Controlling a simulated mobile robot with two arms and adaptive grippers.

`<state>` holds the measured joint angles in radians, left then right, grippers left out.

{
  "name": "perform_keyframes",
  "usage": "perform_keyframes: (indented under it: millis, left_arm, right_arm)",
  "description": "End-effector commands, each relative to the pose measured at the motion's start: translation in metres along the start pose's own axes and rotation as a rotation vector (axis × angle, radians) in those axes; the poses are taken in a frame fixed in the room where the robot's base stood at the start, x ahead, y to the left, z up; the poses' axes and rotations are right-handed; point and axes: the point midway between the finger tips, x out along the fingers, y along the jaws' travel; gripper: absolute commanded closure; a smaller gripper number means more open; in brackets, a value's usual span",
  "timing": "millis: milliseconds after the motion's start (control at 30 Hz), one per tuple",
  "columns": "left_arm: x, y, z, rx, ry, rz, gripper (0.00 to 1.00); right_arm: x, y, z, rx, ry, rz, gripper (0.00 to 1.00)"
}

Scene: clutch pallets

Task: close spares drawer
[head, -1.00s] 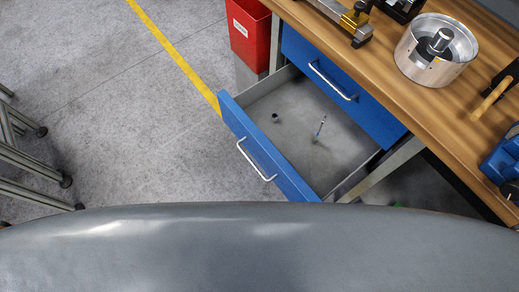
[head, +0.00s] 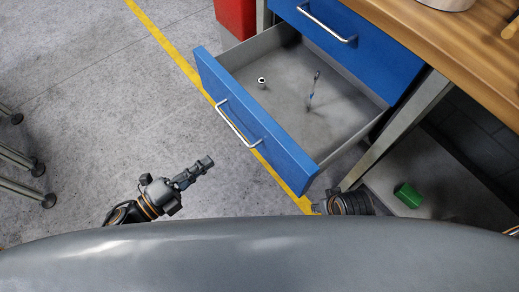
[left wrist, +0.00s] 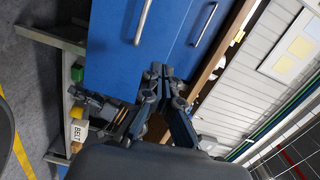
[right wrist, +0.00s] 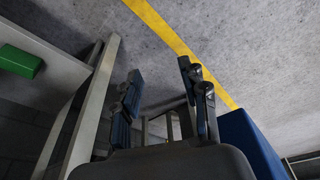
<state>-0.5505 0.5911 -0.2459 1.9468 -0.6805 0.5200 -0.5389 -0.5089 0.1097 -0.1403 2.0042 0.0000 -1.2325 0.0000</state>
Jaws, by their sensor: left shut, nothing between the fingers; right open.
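The open drawer has a blue front (head: 245,120) with a silver handle (head: 238,124), below a second, shut blue drawer (head: 350,45). A small dark cylinder (head: 262,83) and a thin blue-and-grey item (head: 313,90) lie inside. My left gripper (head: 208,161) is shut and empty, in front of the drawer front and apart from it; its fingertips (left wrist: 157,70) show against blue fronts in the left wrist view. My right gripper (right wrist: 160,75) is open and empty. In the head view it is partly hidden near the drawer's near right corner. A blue panel (right wrist: 245,140) stands beside it.
The wooden bench top (head: 440,40) is at upper right, with a metal leg (head: 400,125) beside the drawer. A green block (head: 408,195) lies on the lower shelf. A red bin (head: 236,16) stands behind the drawer. Metal legs stand at far left; the floor between is clear.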

Motion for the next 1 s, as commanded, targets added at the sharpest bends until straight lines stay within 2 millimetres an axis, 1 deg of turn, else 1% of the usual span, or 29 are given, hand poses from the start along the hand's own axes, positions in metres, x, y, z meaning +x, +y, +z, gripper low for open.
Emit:
perform_keyframes:
  millis: [33,100,167,267,367,600,800,900,1000]
  left_arm:
    - [0.001,-0.004,-0.009,0.038,0.036,-0.016,1.0]
    - [0.002,-0.012,-0.017,0.067,0.066,-0.031,1.0]
    - [0.005,-0.016,-0.021,0.08,0.077,-0.037,1.0]
    - [0.013,-0.018,-0.022,0.081,0.078,-0.04,1.0]
    - [0.029,-0.019,-0.022,0.083,0.077,-0.041,1.0]
    - [0.08,-0.021,-0.025,0.079,0.076,-0.042,1.0]
    - [0.117,-0.022,-0.028,0.078,0.075,-0.04,1.0]
    - [0.13,-0.022,-0.029,0.078,0.074,-0.039,1.0]
    - [0.137,-0.021,-0.03,0.077,0.073,-0.038,1.0]
  right_arm:
    - [-0.002,0.0,-0.001,0.001,0.006,0.001,0.56]
    - [-0.007,0.001,-0.003,0.001,0.008,0.001,0.56]
    - [-0.01,0.001,-0.004,0.001,0.008,0.002,0.56]
    - [-0.012,0.001,-0.004,0.001,0.008,0.002,0.56]
    - [-0.012,0.001,-0.004,0.001,0.008,0.002,0.56]
    - [-0.007,0.001,-0.002,0.001,0.004,0.001,0.56]
    - [0.0,0.0,0.0,0.0,0.002,0.0,0.56]
    - [0.002,0.0,0.001,0.0,-0.001,0.0,0.56]
    - [0.003,0.0,0.002,0.0,-0.002,0.0,0.56]
